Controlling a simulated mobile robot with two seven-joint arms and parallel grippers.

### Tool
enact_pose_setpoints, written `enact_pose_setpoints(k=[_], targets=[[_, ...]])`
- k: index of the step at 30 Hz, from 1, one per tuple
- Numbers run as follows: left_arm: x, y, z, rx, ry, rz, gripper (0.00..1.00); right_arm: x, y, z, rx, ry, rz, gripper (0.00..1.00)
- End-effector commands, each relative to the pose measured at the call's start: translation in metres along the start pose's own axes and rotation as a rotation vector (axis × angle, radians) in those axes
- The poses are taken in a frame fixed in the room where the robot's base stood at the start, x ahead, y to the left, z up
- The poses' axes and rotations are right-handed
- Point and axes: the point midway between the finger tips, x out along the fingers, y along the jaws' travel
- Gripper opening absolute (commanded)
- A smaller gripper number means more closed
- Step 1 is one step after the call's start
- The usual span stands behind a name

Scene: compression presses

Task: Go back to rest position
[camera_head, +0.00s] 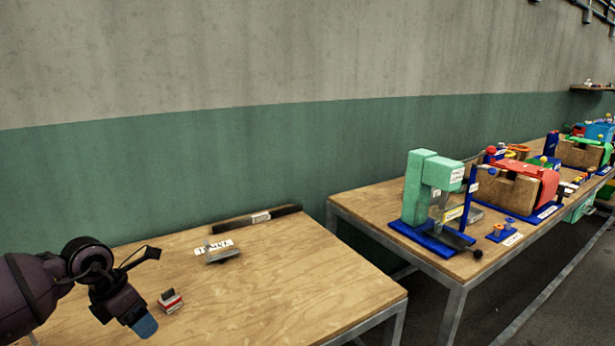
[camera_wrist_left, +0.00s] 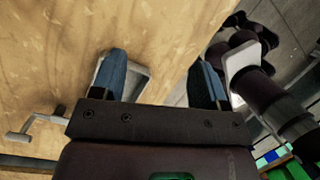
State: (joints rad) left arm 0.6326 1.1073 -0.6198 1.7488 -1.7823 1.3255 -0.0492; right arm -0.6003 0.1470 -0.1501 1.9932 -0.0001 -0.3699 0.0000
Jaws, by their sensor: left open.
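My left gripper (camera_head: 145,327) is low at the left of the head view, over the near left part of the wooden table (camera_head: 290,290). In the left wrist view its two blue fingers (camera_wrist_left: 161,75) are wide apart with nothing between them, so it is open and empty. A grey flat piece (camera_wrist_left: 137,84) lies behind the left-hand finger in that view, partly hidden by it. My right gripper does not show clearly in either view.
A small red and white block (camera_head: 170,301) stands beside my left gripper. A grey piece (camera_head: 222,256) lies by a paper label; a dark bar (camera_head: 258,218) lies at the back edge. A second table to the right holds a green press (camera_head: 419,190) and a red-topped press (camera_head: 515,185).

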Motion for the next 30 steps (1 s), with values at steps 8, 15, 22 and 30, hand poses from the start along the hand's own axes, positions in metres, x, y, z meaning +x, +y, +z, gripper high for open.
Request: enact_pose_setpoints(k=[8, 15, 22, 30], targets=[[0.036, -0.094, 0.035, -0.094, -0.348, -0.346, 0.68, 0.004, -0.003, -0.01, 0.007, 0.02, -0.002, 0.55], [0.023, -0.165, 0.064, -0.375, -0.734, -0.698, 0.68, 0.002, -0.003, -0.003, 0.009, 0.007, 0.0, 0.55], [-0.007, -0.177, 0.07, -0.8, -1.062, -0.945, 0.68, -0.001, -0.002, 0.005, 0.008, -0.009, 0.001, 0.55], [-0.018, -0.144, 0.033, -1.455, -1.342, -1.075, 0.68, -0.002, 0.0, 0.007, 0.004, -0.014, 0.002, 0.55]])
